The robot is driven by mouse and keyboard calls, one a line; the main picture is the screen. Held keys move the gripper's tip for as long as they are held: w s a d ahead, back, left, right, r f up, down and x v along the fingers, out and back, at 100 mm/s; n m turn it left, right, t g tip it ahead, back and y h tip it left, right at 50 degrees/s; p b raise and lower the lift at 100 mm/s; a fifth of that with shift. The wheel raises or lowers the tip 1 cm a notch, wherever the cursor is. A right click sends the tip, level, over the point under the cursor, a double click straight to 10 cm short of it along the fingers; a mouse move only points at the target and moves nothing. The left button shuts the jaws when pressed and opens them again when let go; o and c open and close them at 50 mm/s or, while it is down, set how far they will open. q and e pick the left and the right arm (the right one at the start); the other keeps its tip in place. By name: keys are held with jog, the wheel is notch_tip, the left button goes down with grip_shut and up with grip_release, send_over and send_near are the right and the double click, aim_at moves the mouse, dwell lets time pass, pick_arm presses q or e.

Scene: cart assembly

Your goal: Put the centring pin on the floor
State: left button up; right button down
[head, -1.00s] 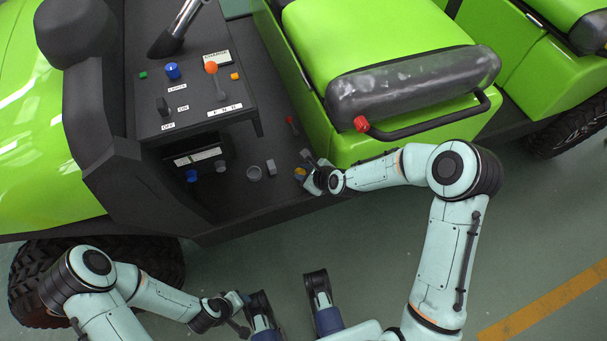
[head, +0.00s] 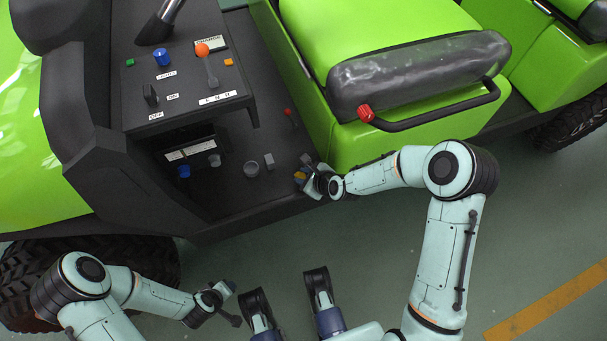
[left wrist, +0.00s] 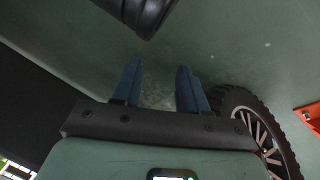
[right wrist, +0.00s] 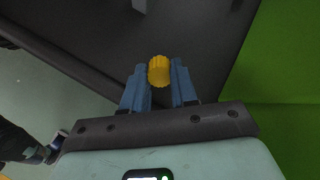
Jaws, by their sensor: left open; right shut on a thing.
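A yellow ribbed knob, which I take to be the centring pin (right wrist: 159,70), sits between the fingers of my right gripper (right wrist: 159,84) in the right wrist view. The right gripper (head: 304,176) is shut on it, over the outer edge of the cart's dark floor (head: 231,188) in the head view. A bit of yellow shows at the fingertips there. The pin's lower part is hidden, and I cannot tell whether it touches the floor. My left gripper (head: 231,291) is open and empty, low beside the cart; its fingers (left wrist: 160,88) show apart in the left wrist view.
On the cart floor stand a grey block (head: 269,161), a grey ring-like cup (head: 251,169), a grey knob (head: 214,160) and a blue knob (head: 184,171). The green seat base (head: 350,150) is close right of my right gripper.

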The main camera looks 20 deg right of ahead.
jog(key=c, duration=0.8)
grip_release()
pick_arm(q)
jog(key=s+d+r+g+h+p, duration=0.1)
jog(key=s+d+r+g+p, duration=0.1)
jog(key=s+d+r+p, duration=0.2)
jog(key=s+r+p, duration=0.1)
jog(key=s+r, duration=0.1)
jog(key=s, duration=0.1)
jog(key=shift+s+m, duration=0.3)
jog(key=shift+s, duration=0.05)
pick_arm(e)
jog(key=v, duration=1.3)
jog(key=shift+r, duration=0.15)
jog(key=shift+s, duration=0.1)
